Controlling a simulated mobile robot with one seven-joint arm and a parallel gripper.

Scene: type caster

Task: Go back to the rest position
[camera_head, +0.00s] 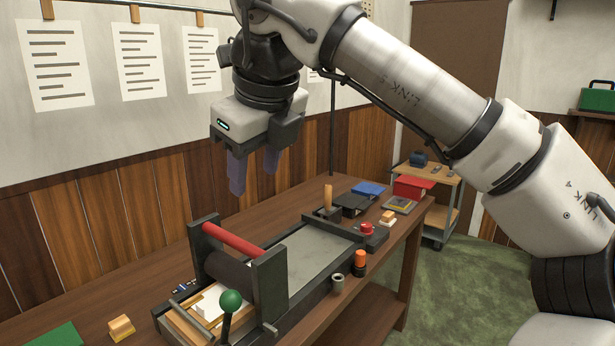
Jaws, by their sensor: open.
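My gripper (254,175) hangs from my arm in the upper middle of the view, fingers pointing down. Its two bluish fingers are apart, with nothing between them. It is in the air above the wooden bench (140,268) and appears clear of the machine below. The machine (268,282) has dark side plates, a red roller bar (233,241) and a flat grey bed (311,249).
A wooden-handled tool (328,197), a red knob (367,228) and blue and red boxes (412,186) lie farther back. A side cart (447,194) stands behind. Green floor is open at right.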

